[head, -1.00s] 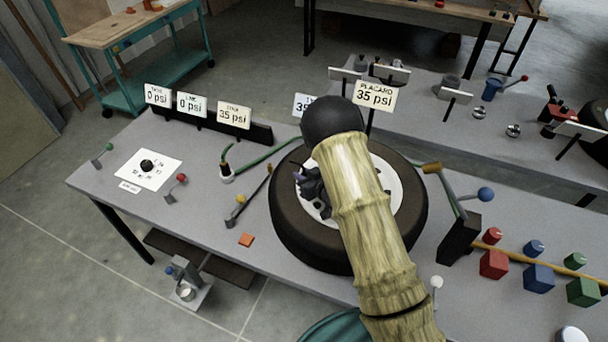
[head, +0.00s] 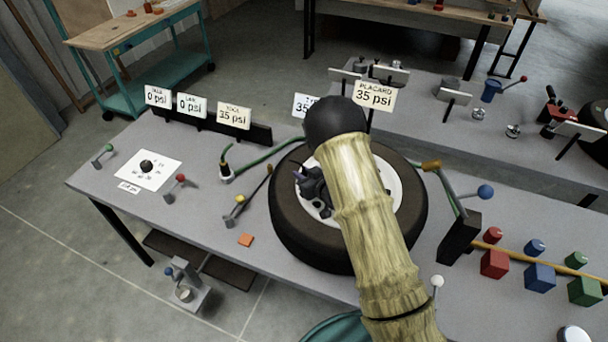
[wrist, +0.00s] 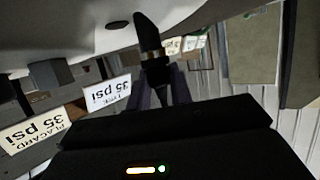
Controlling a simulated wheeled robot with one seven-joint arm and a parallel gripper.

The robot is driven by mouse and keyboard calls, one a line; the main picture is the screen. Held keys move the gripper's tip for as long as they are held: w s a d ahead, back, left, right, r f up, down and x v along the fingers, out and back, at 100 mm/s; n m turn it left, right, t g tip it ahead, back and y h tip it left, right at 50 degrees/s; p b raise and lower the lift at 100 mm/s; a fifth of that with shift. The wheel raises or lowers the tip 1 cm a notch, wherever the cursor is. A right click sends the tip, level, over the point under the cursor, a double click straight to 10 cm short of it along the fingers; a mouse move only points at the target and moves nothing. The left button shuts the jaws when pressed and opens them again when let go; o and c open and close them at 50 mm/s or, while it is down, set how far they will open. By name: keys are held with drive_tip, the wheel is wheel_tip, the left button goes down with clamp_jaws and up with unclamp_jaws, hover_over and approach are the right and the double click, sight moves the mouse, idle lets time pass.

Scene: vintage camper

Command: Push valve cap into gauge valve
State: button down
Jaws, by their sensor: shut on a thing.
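My gripper (head: 311,182) is over the wheel's white centre in the head view, largely hidden behind my arm. In the wrist view my gripper (wrist: 160,92) has its fingers closed around a small dark piece, likely the valve cap (wrist: 155,72). A black tapered valve stem (wrist: 149,34) with a brass band is directly in line with that piece, against the pale wheel surface. The dark piece seems to meet the brass band, but I cannot tell how far it is on. The tire (head: 290,232) lies flat on the grey bench.
Gauge signs (head: 234,116) stand at the bench's back left. A placard (head: 374,96) reads 35 psi. A green hose (head: 262,160) and levers lie left of the tire. A black post with a blue-knobbed lever (head: 486,193) and coloured blocks (head: 538,276) stand right.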

drive_tip(key=shift+s+f, duration=0.25)
drive_tip(key=shift+f, duration=0.3)
drive_tip(key=shift+s+f, duration=0.2)
drive_tip(key=shift+f, duration=0.3)
drive_tip(key=c, duration=1.2)
unclamp_jaws()
drive_tip(key=shift+s+d, duration=0.1)
drive_tip(key=shift+s+d+r+g+b, duration=0.1)
drive_tip(key=shift+s+d+g+b, duration=0.25)
drive_tip(key=shift+b, duration=0.2)
drive_tip(key=p+v, duration=0.1)
drive_tip(key=v, duration=0.4)
drive_tip(key=r+p+v, duration=0.1)
drive_tip(key=v, duration=0.4)
drive_tip(key=p+v, duration=0.1)
drive_tip(key=v, duration=0.5)
drive_tip(key=shift+w+a+r, duration=0.15)
drive_tip(key=shift+w+r, duration=0.05)
drive_tip(key=shift+r, duration=0.2)
